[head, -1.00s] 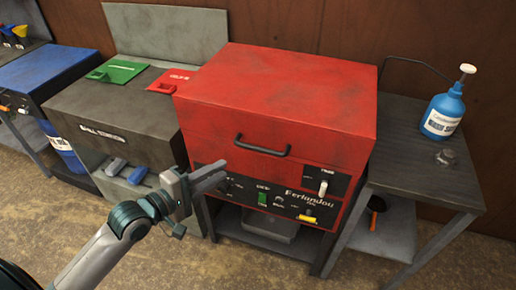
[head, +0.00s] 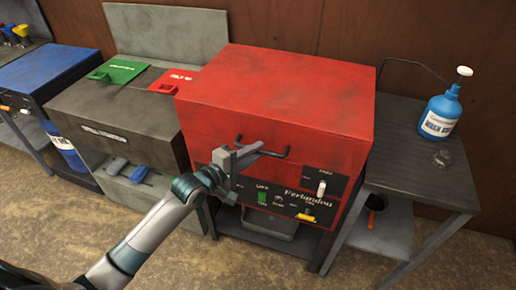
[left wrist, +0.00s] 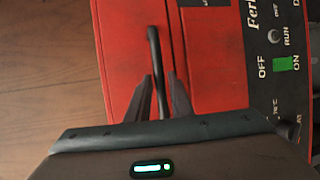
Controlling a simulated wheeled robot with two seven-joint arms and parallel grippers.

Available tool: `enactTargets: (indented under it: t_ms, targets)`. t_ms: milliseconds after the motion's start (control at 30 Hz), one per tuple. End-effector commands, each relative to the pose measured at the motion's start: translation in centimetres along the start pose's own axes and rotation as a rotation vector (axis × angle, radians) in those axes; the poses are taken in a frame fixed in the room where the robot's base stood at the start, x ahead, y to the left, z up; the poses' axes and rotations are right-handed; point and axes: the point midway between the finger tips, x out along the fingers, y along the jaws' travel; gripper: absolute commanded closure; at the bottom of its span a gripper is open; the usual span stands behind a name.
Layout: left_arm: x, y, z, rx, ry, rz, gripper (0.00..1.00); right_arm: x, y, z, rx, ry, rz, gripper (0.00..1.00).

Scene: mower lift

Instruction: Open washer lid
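The red washer (head: 270,90) stands in the middle of the head view with its lid (head: 285,75) down. A dark bar handle (head: 282,155) is on the lid's front; its left part is hidden behind my gripper. My left gripper (head: 250,153) is at the handle. In the left wrist view, the handle (left wrist: 154,50) passes between the two fingers (left wrist: 159,85), with a narrow gap showing beside it, so the fingers look open around the bar. Contact cannot be told. My right gripper is not in view.
A control panel (head: 282,196) with switches is below the lid. A dark grey machine (head: 120,115) stands close on the left. The floor in front is clear.

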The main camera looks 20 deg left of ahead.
Motion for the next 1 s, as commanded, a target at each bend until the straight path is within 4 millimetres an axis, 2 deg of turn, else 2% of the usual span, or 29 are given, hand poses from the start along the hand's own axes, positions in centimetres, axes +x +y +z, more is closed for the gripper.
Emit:
enactTargets:
  t_ms: [200,533,600,633,867,1000]
  targets:
    - [1.5,0.1,0.0,0.001,0.000,0.001,0.80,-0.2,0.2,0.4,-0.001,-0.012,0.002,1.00]
    - [1.7,0.0,0.0,0.001,0.000,0.000,0.80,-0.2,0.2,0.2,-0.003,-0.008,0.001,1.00]
    - [1.7,0.0,0.0,0.001,0.000,0.000,0.97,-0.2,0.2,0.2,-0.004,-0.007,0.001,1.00]
    - [1.7,0.0,0.0,0.001,0.000,0.000,1.00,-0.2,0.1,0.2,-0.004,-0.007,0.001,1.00]
    - [1.7,0.1,0.0,0.001,0.000,0.000,1.00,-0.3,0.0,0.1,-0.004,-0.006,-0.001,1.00]
    - [1.9,0.8,-0.1,0.001,0.000,0.000,1.00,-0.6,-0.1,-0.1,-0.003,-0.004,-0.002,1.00]
